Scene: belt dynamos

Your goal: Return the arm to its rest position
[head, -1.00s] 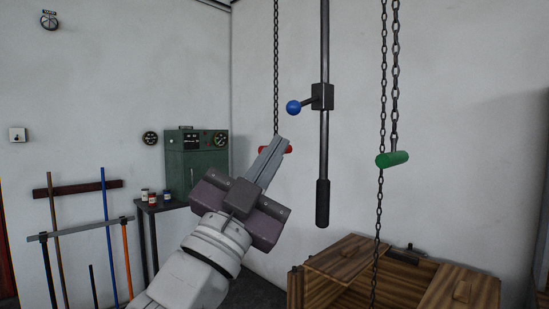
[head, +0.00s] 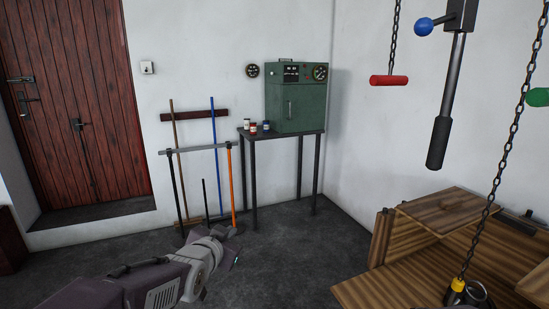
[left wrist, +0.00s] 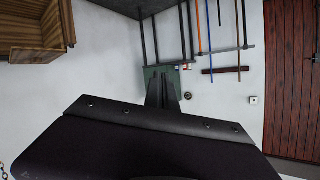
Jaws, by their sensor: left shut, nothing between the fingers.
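My left arm (head: 170,280) reaches in from the lower left of the head view, low and bent. Its gripper end is small and partly hidden there, in front of the dark floor. In the left wrist view my left gripper (left wrist: 163,90) shows its fingers together, with nothing between them. It touches nothing that I can see. A red handle (head: 389,81) hangs on a chain at the upper right of the head view, well away from the gripper. My right gripper is not in view.
A green cabinet (head: 298,97) and small jars stand on a metal table (head: 284,134). A tool rack (head: 195,148) stands beside it, left of centre. A wooden crate (head: 420,235), a lever (head: 452,90) and a green handle (head: 539,97) are at the right. A red door (head: 70,100) is at the left.

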